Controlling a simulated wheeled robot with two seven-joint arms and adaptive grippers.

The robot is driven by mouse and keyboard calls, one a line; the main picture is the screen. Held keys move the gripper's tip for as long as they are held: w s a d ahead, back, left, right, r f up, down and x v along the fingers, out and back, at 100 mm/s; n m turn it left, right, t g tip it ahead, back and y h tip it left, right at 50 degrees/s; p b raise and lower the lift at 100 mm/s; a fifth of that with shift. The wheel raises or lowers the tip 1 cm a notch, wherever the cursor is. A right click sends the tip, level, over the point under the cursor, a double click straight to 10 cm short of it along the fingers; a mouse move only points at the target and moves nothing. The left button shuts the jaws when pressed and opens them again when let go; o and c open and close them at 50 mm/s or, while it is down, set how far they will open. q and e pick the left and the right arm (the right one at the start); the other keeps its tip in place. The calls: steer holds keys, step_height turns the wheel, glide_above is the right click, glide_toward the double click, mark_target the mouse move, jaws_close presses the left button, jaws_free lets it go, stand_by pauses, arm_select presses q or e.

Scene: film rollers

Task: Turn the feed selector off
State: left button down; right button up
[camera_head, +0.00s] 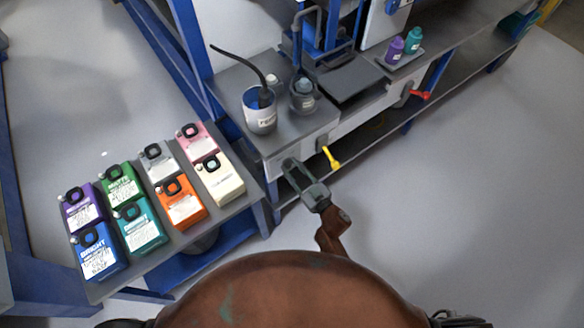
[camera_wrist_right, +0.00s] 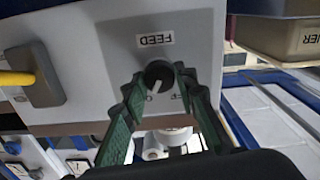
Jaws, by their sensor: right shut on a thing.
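The feed selector (camera_wrist_right: 158,76) is a round black knob with a white pointer mark, on a pale grey panel under an upside-down FEED label (camera_wrist_right: 156,39) in the right wrist view. My right gripper (camera_wrist_right: 160,78) has its green fingers on both sides of the knob and is shut on it. The lettering beside the knob is partly hidden by a finger. In the head view my right gripper (camera_head: 290,167) reaches the front face of the bench, and the knob itself is hidden there. My left gripper is not in view.
A yellow lever (camera_head: 329,157) sits just right of my gripper, and a red lever (camera_head: 420,95) is farther right. A white pot (camera_head: 260,120) with a black hose stands on the bench above. A shelf at left holds several coloured containers (camera_head: 140,227). Floor at right is clear.

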steer(key=shift+n, duration=0.4)
steer(key=shift+c, duration=0.4)
steer(key=n, duration=0.4)
steer(key=shift+s+a+f+n, duration=0.1)
steer(key=shift+n, duration=0.2)
steer(key=n+b, duration=0.1)
steer(key=n, duration=0.2)
steer(key=shift+n, duration=0.3)
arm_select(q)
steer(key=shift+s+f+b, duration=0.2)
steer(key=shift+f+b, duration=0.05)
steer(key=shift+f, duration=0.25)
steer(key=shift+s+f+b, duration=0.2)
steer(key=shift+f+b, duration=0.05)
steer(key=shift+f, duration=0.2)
arm_select(e)
steer(key=shift+n, duration=1.4)
steer(key=o, duration=1.2)
steer(key=shift+c, duration=0.2)
steer(key=shift+s, duration=0.15)
steer(key=v, duration=1.2)
